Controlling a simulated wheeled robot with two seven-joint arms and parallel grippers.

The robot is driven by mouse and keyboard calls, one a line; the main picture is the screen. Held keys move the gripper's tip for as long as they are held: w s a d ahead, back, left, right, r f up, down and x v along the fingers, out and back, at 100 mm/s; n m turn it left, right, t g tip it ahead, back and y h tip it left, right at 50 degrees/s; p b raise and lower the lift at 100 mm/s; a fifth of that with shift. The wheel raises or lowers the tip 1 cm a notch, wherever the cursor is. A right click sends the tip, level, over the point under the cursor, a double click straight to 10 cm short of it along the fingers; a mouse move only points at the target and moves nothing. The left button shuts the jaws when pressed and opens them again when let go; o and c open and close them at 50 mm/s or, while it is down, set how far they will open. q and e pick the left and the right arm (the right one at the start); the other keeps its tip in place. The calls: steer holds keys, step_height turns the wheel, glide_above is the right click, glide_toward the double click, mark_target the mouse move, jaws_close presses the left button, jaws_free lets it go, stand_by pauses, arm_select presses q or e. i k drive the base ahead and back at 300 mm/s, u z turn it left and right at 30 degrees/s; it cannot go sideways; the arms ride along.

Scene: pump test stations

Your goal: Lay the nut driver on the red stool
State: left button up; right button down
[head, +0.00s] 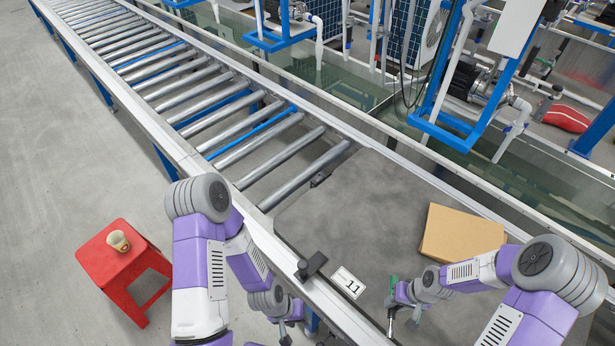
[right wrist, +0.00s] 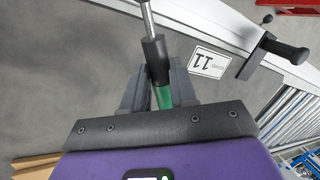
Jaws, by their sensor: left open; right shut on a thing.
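The nut driver (right wrist: 157,58) has a black and green handle and a metal shaft. My right gripper (right wrist: 160,92) is shut on its handle. In the head view the nut driver (head: 390,318) hangs with its shaft down over the grey surface, beside the rail, and my right gripper (head: 404,308) is partly hidden by its arm. The red stool (head: 96,257) stands on the floor at the left, beyond the rail, with a cup (head: 118,241) on its seat. My left gripper (head: 285,338) is low in the head view, right of the stool, open and partly cut off.
A roller conveyor (head: 215,105) with a metal rail runs diagonally across. A card marked 11 (head: 348,282) and a black clamp-like handle (head: 311,266) are at the rail. A cardboard box (head: 462,234) lies on the grey surface. Part of the stool seat is free around the cup.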

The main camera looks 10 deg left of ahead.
mark_target(100, 259)
steer(key=k, duration=1.55)
steer(key=u, duration=2.4)
steer(key=i, duration=5.55)
steer(key=z, duration=2.1)
